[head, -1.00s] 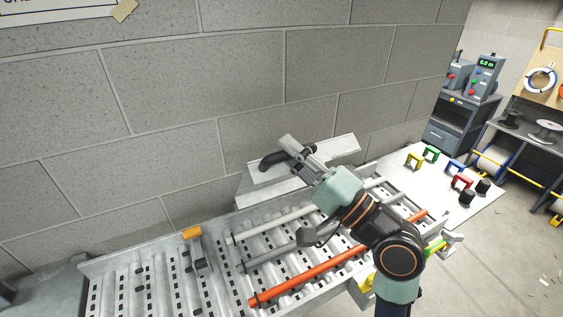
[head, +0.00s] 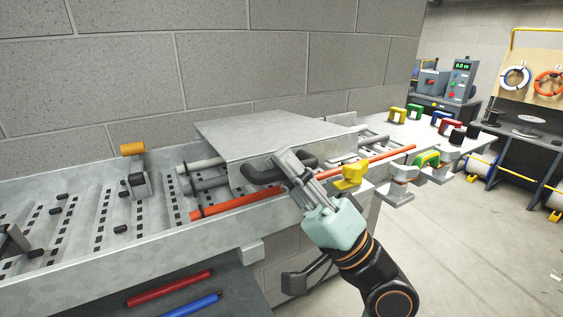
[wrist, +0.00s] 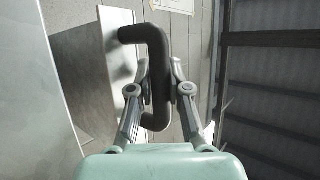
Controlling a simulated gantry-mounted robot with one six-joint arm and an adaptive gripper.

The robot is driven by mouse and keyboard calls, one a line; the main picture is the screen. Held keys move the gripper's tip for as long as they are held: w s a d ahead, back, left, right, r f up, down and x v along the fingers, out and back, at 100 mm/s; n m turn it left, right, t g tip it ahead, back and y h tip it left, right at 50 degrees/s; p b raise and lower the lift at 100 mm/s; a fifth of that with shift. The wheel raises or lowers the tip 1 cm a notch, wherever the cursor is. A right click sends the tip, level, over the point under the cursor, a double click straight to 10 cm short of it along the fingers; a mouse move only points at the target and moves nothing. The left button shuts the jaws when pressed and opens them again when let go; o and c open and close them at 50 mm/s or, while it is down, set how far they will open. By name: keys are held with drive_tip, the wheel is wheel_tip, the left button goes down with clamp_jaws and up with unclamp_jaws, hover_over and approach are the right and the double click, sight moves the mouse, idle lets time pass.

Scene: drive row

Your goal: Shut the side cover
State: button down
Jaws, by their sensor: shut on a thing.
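The side cover (head: 270,130) is a grey sheet-metal lid lying across the cable tray, its top near level and its front flap facing me. My gripper (head: 287,163) is shut on the cover's black handle (head: 255,175), at the front flap. In the wrist view my fingers (wrist: 159,85) close on both sides of the dark handle (wrist: 156,45), and the cover's pale sheet (wrist: 105,70) lies to the left. Whether the flap's lower edge touches the tray is hard to tell.
The tray (head: 150,240) holds grey pipes (head: 205,165) and an orange pipe (head: 235,202) running under or along the cover. A yellow-topped clamp (head: 350,176) stands at the tray's front edge. An orange-tipped lever (head: 133,150) stands left. Open floor lies right.

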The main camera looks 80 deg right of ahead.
drive_tip(key=f+b, duration=0.1)
drive_tip(key=f, duration=0.2)
drive_tip(key=f+b, duration=0.1)
drive_tip(key=shift+s+a+f+b, duration=0.15)
drive_tip(key=shift+s+a+b, duration=0.05)
drive_tip(key=shift+a+b, duration=0.1)
drive_tip(key=shift+w+d+f, duration=0.1)
drive_tip(key=shift+f, duration=0.25)
drive_tip(key=c, duration=1.4)
unclamp_jaws()
drive_tip(key=shift+o, duration=0.2)
drive_tip(key=shift+f, duration=0.1)
